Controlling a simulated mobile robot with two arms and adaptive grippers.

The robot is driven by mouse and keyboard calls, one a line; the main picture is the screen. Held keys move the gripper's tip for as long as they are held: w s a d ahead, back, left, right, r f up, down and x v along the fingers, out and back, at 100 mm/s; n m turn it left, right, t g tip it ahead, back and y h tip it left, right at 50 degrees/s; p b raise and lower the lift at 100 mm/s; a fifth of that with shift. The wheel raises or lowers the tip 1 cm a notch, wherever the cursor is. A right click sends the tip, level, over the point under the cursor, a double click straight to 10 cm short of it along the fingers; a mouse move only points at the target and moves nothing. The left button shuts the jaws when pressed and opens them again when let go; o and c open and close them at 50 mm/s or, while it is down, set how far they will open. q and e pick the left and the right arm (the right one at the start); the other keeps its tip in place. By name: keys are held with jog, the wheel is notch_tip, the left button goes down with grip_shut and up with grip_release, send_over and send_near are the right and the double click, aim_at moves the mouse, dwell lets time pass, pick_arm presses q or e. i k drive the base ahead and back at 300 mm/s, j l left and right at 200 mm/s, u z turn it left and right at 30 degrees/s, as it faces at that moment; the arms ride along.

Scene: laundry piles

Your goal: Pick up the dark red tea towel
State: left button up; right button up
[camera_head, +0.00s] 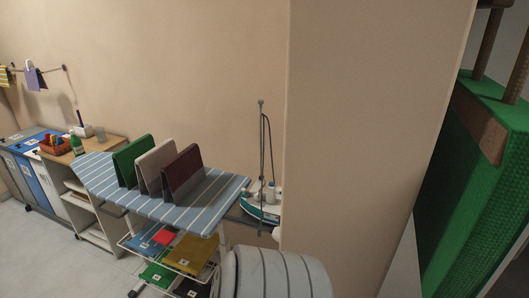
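A dark red folded towel (181,171) stands upright and slightly tilted on the striped blue ironing board (188,216). It is the rightmost of three upright folded cloths. A pale beige cloth (154,166) stands just left of it, and a green cloth (130,161) is at the left end. Grey upright pieces show at their edges; I cannot tell how these hold the cloths. Neither of my grippers is in view.
A wire rack (203,266) with folded cloths stands under the board. An iron (262,205) sits at the board's right end. A pale ribbed rounded object (272,275) stands in front. A wall section (365,130) and a green woven surface (482,190) fill the right.

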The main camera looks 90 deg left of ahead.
aim_at(181, 174)
jog(key=u, duration=3.4)
jog(key=i+j, duration=0.1)
jog(key=j, duration=0.25)
jog(key=i+j, duration=0.1)
jog(key=j, duration=0.3)
jog(key=i+j, duration=0.1)
jog(key=j, duration=0.25)
jog(key=z, duration=0.05)
